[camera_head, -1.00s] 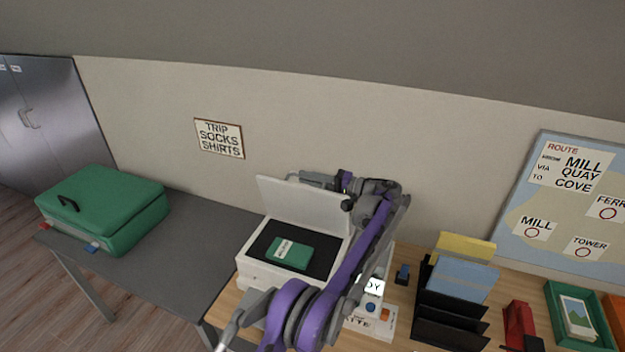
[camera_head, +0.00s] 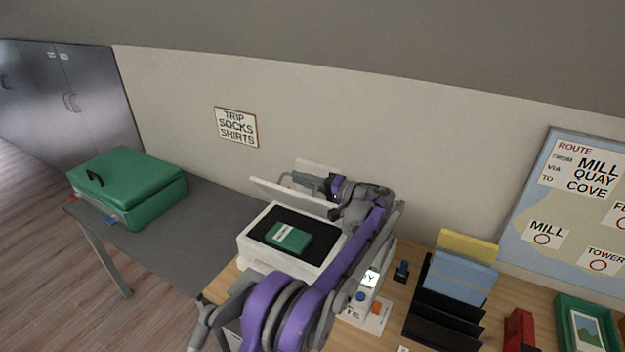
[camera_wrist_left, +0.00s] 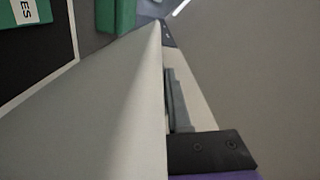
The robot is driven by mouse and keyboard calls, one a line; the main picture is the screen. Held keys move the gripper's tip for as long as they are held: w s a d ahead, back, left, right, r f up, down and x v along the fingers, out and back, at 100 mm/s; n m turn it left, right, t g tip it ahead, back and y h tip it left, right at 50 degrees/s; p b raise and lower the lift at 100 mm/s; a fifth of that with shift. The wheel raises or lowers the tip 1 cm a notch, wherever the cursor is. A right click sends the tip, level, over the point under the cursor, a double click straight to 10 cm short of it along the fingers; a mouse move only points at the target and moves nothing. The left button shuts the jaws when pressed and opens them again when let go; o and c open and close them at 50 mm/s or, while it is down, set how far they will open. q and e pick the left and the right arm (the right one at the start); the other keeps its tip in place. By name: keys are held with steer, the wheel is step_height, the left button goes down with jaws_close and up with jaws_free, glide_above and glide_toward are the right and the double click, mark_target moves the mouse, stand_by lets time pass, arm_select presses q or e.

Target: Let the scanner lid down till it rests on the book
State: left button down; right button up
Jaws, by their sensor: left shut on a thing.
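The white scanner (camera_head: 270,262) stands on the wooden desk with its dark bed uncovered. A green book (camera_head: 289,237) with a white label lies flat on the bed, and its corner shows in the wrist view (camera_wrist_left: 122,14). The white lid (camera_head: 283,196) is raised over the back of the scanner, tilted and seen narrow, clear of the book. In the wrist view the pale lid (camera_wrist_left: 105,115) fills the middle. My left gripper (camera_head: 305,181) is shut on the lid at its far side; the arm hides part of the lid and scanner's right side. My right gripper is not in view.
A black file rack (camera_head: 440,310) with blue and yellow folders stands right of my arm. A green case (camera_head: 135,190) rests on the grey table (camera_head: 215,225) at left. The wall is close behind.

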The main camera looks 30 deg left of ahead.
mark_target(279, 183)
arm_select(q)
steer(key=shift+s+f, duration=0.15)
steer(key=shift+s, duration=0.35)
steer(key=shift+s+d+f+b, duration=0.1)
steer(key=shift+s+f+b, duration=0.25)
steer(key=shift+s, duration=0.2)
steer(key=shift+s+d+f+b, duration=0.1)
steer(key=shift+s+f+b, duration=0.2)
steer(key=shift+s, duration=0.2)
steer(key=s+f+n+b, duration=0.1)
steer(key=s+f+n, duration=0.1)
steer(key=s+f+n+b, duration=0.1)
steer(key=s+f+n, duration=0.1)
steer(key=s+n, duration=0.1)
steer(key=shift+s+f, duration=0.1)
steer(key=shift+f, duration=0.15)
steer(key=shift+s+d+f+n+b, duration=0.1)
steer(key=shift+s+f+n+b, duration=0.5)
steer(key=shift+f+n, duration=0.35)
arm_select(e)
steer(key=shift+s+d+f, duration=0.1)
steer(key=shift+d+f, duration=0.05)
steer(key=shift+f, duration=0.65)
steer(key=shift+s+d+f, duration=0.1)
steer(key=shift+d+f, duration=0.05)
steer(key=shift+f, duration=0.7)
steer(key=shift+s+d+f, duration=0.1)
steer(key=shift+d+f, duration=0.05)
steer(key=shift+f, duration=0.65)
